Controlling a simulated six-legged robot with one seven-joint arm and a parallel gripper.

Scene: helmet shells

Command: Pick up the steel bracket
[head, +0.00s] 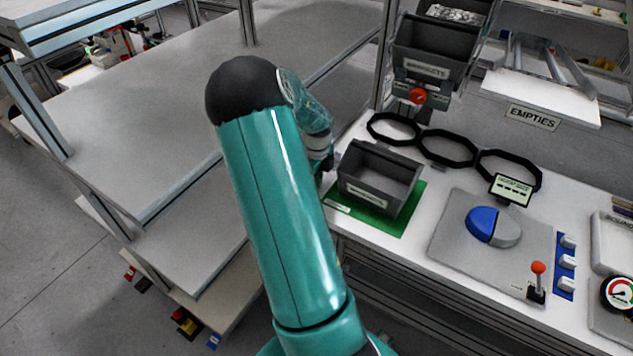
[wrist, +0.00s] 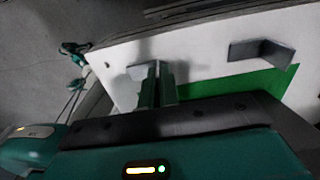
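In the wrist view my gripper's fingers (wrist: 158,88) stand close together above the white bench top. A pale grey flat piece (wrist: 138,72) shows at the left finger; I cannot tell whether it belongs to the finger or is held. A grey L-shaped piece (wrist: 262,50), which looks like the steel bracket, stands apart to the right, at the edge of the green mat (wrist: 240,82). In the head view my arm hides the gripper, and no loose bracket can be made out.
In the head view a grey bin (head: 375,185) stands on the green mat (head: 395,228), close right of my wrist. Black rings (head: 448,147) lie behind it. A grey plate (head: 455,245) with a blue-and-grey dome (head: 493,227) lies to the right. A "BRACKETS" bin (head: 430,50) hangs above.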

